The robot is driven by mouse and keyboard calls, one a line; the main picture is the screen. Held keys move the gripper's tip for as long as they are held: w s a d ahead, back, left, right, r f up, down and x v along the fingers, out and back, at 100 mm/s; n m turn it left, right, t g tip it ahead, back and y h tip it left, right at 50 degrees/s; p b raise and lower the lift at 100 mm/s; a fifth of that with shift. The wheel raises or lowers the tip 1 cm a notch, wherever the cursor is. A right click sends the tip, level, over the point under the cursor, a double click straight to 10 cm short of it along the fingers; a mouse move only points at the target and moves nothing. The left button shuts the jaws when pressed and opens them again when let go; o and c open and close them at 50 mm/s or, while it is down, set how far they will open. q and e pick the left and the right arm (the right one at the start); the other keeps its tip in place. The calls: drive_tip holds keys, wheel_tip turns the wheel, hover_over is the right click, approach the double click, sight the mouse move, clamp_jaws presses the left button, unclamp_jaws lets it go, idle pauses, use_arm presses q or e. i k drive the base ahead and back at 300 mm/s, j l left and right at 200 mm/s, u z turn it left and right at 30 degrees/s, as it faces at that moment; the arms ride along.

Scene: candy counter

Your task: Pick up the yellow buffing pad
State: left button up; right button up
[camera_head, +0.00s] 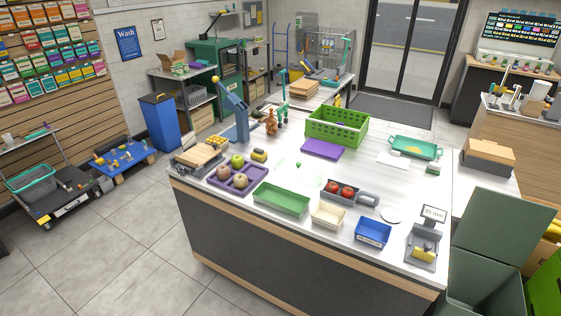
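Several small yellow things lie on the white counter (330,230), and I cannot tell for sure which is the buffing pad. A small yellow block with a dark part (259,154) lies behind the purple fruit tray. A yellow piece (413,150) lies in the teal tray (400,143) at the back right. A yellow block (424,254) sits on the grey scale at the front right. Neither of my grippers shows in the head view.
A purple tray (211,180) of fruit, a green tray (282,199), a cream tray (328,216) and a blue bin (373,233) line the counter's front. A green crate (337,125) and a blue upright device (236,113) stand behind. The middle counter is mostly clear.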

sight(258, 154)
drive_tip(key=i+j+z, duration=0.15)
drive_tip(key=z, duration=0.25)
drive_tip(key=i+j+z, duration=0.15)
drive_tip(key=j+z, duration=0.25)
drive_tip(key=i+j+z, duration=0.1)
drive_tip(key=z, duration=0.3)
